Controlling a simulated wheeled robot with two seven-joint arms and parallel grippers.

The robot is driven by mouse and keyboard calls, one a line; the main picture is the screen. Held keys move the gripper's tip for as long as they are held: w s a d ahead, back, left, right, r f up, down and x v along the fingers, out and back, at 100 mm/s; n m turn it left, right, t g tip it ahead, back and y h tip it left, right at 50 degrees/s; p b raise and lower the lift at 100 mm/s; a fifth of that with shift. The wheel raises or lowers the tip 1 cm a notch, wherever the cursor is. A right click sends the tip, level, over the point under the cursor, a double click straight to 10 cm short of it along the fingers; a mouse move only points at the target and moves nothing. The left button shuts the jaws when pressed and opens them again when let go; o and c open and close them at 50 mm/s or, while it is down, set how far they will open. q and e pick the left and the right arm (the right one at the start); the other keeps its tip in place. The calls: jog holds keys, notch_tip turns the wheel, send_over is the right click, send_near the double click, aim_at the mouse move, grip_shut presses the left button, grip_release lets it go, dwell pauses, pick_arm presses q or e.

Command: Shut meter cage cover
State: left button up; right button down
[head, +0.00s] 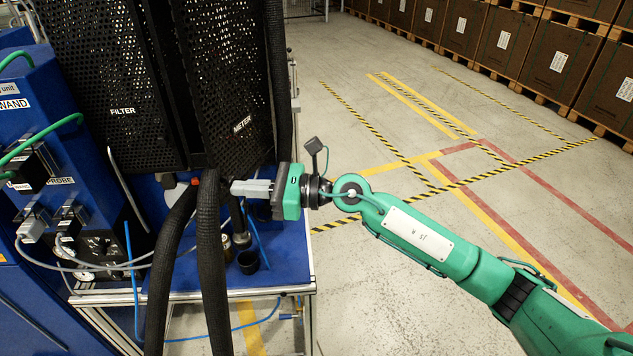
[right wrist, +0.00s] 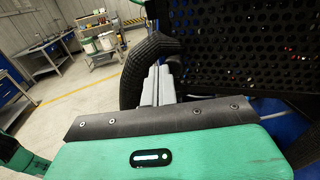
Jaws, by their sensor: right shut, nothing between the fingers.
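The meter cage cover (head: 222,75) is a black perforated panel marked METER, standing at an angle beside the filter cage (head: 105,80) in the head view. In the right wrist view the perforated panel (right wrist: 250,45) fills the upper right. My right gripper (head: 234,187) is shut and empty, its grey fingers pointing left just below the cover's lower edge, near the black hoses. Its closed fingers also show in the right wrist view (right wrist: 155,85). I cannot tell whether they touch the cover or a hose. My left gripper is not in view.
Thick black hoses (head: 209,260) hang in front of the blue bench top (head: 285,262). A small black cup (head: 248,262) stands there. A blue panel with cables and connectors (head: 35,160) is at left. The floor (head: 365,290) on the right is clear, with boxes (head: 500,45) along the back.

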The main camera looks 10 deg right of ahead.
jog(key=w+a+m+t+h+p, duration=0.1)
jog(key=w+a+m+t+h, duration=0.1)
jog(key=w+a, duration=1.2)
jog(key=shift+w+m+t, duration=0.5)
jog(key=shift+w+t, duration=0.5)
jog(key=shift+w, duration=0.85)
jog(key=shift+f, duration=0.1)
